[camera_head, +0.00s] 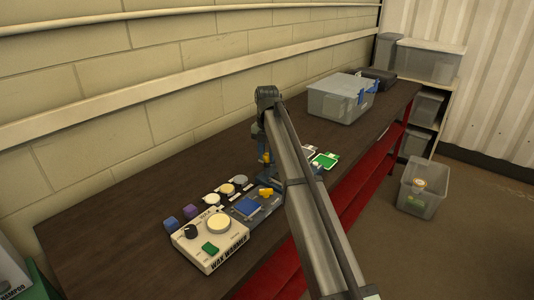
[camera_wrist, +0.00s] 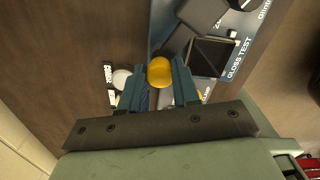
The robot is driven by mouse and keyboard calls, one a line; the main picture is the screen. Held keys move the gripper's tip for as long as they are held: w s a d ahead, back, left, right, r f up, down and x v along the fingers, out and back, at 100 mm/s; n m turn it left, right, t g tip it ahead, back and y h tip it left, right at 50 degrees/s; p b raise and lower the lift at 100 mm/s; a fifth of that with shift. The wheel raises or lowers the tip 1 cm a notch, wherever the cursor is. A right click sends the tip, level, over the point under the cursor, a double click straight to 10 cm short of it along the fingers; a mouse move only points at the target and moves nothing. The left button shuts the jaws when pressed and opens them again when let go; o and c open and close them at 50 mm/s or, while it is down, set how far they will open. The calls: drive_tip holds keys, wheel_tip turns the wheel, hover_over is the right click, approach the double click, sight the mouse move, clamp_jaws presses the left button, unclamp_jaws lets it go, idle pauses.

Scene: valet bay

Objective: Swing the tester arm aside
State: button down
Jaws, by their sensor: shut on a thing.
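A dark grey part (camera_wrist: 200,14), which looks like the tester arm, lies just beyond the knob over the panel. How the knob joins it is hidden. In the head view my own arm covers part of this area.
A grey bin (camera_head: 342,98) stands farther along the bench. The wall runs behind.

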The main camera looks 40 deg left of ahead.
drive_tip(key=shift+n, duration=2)
drive_tip(key=c, duration=0.8)
unclamp_jaws()
wheel_tip(320, 180, up, 14)
drive_tip(key=shift+f, duration=0.1)
